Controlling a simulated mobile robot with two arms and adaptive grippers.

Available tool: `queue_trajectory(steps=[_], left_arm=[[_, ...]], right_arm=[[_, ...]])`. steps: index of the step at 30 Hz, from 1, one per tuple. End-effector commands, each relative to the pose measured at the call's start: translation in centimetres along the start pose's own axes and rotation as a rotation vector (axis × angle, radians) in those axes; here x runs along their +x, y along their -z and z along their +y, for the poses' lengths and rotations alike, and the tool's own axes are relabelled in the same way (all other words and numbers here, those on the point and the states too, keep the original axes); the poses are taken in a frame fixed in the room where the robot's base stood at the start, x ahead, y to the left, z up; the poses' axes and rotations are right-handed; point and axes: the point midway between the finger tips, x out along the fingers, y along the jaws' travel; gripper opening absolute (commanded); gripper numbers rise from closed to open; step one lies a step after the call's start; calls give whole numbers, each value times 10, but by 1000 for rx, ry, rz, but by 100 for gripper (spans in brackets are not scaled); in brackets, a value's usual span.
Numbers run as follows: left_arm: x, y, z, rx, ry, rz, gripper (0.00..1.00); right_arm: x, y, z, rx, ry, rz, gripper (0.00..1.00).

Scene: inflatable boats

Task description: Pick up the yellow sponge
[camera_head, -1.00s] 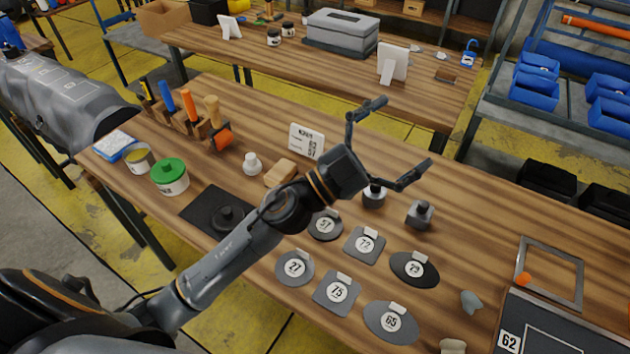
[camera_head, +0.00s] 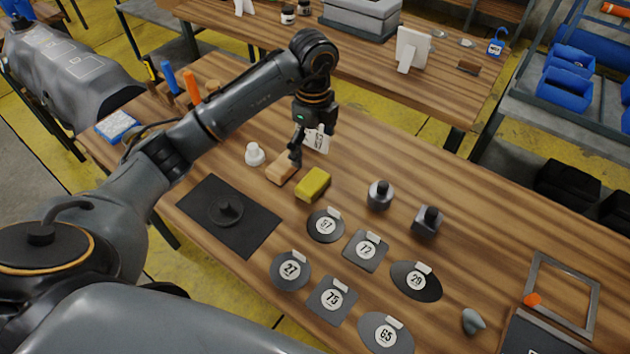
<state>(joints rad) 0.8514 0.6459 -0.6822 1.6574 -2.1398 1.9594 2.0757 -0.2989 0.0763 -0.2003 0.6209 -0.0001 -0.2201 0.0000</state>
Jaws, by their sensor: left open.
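The yellow sponge (camera_head: 313,184) lies on the wooden workbench (camera_head: 480,225), in the middle of the view. My left gripper (camera_head: 296,160) points down just behind and to the left of the sponge, over a tan wooden block (camera_head: 281,169). It is open and seen nearly edge-on, with no object visible in it. It looks apart from the sponge. Its exact height above the block is hard to tell. My right gripper is not in view.
A white knob-like piece (camera_head: 255,154) stands left of the block, and a black mat (camera_head: 229,214) lies in front of it. Two dark weights (camera_head: 380,195) (camera_head: 427,221) stand right of the sponge. Numbered flat patches (camera_head: 325,226) lie in front. A white label card (camera_head: 318,139) stands behind my gripper.

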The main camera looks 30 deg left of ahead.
Motion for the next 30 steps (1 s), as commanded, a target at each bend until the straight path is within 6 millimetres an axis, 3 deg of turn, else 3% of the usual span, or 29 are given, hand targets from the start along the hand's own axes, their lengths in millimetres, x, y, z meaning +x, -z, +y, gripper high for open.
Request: queue_trajectory(steps=[9, 17, 25, 30], left_arm=[[61, 1, 2, 1, -6, 2, 100], [81, 0, 0, 4, -4, 3, 100], [120, -3, -2, 4, -4, 5, 100], [130, -3, -3, 4, -1, 4, 100]], right_arm=[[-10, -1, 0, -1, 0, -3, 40], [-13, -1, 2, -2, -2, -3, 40], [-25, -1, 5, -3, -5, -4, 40], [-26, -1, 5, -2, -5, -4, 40]])
